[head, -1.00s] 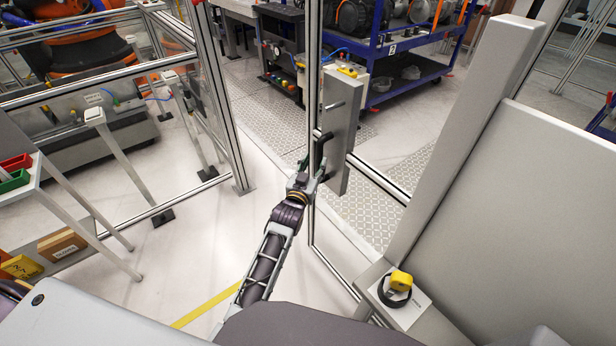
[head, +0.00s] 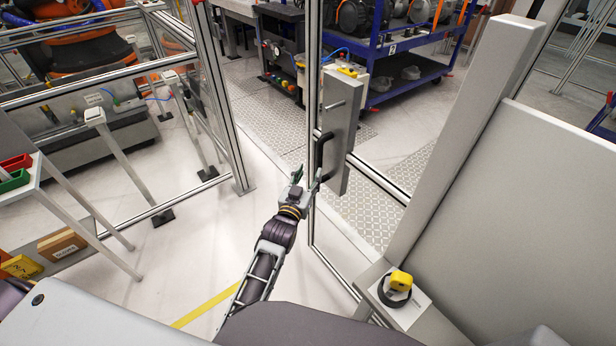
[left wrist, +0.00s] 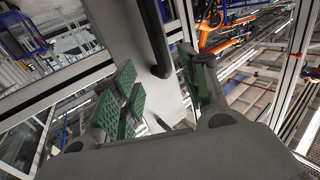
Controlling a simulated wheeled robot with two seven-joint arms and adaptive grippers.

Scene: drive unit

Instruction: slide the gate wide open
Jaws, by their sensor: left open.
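The gate (head: 378,181) is a clear panel in an aluminium frame. Its leading upright (head: 313,110) stands well apart from the fixed post (head: 228,110), with an open gap between them. A grey plate (head: 341,120) on the gate carries a black bar handle (head: 321,155). The handle also shows in the left wrist view (left wrist: 156,38), ahead of the fingers. My left gripper (head: 307,177) is open and empty, just left of and below the handle. Its green pads (left wrist: 125,105) are spread apart; contact with the handle cannot be told. My right gripper is not in view.
A blue cart (head: 400,60) with machine parts stands behind the gate. A grey pillar (head: 465,130) and a pedestal with a yellow-topped control (head: 398,285) are at right. A shelf with bins (head: 40,185) is at left. The floor in the gap is clear.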

